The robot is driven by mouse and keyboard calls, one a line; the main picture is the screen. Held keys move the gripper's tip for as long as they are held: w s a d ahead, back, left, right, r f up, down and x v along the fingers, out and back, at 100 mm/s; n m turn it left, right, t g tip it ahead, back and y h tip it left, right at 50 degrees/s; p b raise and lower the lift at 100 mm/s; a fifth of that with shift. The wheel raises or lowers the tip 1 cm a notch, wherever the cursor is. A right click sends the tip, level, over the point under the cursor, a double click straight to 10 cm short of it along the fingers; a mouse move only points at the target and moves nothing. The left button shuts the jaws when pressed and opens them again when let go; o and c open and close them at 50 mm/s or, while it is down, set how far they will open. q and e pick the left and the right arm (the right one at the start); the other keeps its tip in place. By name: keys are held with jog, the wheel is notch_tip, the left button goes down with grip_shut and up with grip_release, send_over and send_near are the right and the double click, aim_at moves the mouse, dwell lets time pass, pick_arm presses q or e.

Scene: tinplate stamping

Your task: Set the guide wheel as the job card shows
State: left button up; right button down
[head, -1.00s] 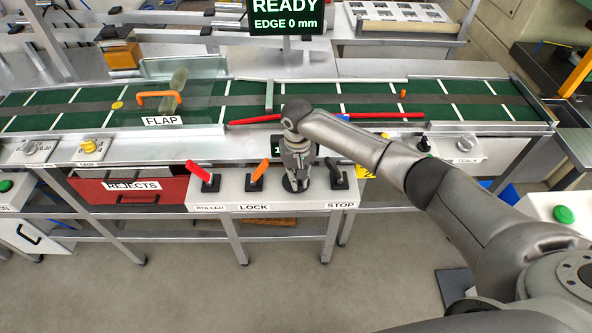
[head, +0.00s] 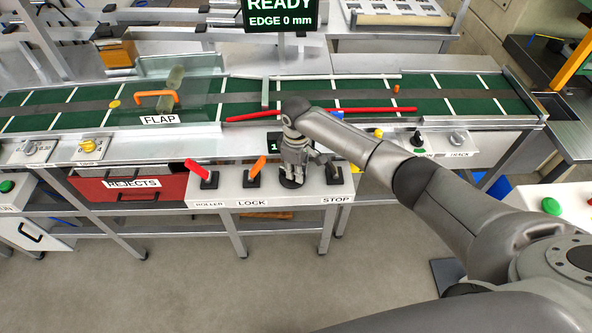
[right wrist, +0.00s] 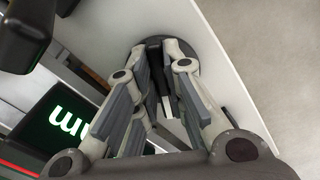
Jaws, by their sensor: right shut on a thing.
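My right gripper (head: 293,172) is at the front control panel, between the orange LOCK lever (head: 257,167) and the dark STOP lever (head: 332,172). It is shut on the dark guide wheel, whose round black base (head: 291,184) shows below the fingers. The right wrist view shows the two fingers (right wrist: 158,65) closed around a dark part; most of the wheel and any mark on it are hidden. A small display (head: 273,143) behind the gripper is mostly covered. The large screen (head: 280,14) reads READY, EDGE 0 mm. My left gripper is not in view.
A red ROLLER lever (head: 199,171) stands at the panel's left. Behind runs the green belt (head: 220,103) with red guide rails (head: 400,110) and a clear FLAP cover (head: 188,95). A red REJECTS drawer (head: 135,188) is at left. The floor in front is clear.

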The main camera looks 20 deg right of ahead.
jog(key=shift+w+r+n, duration=0.1)
jog(key=shift+n, duration=0.2)
jog(key=c, duration=1.5)
grip_release()
notch_tip(320, 180, up, 12)
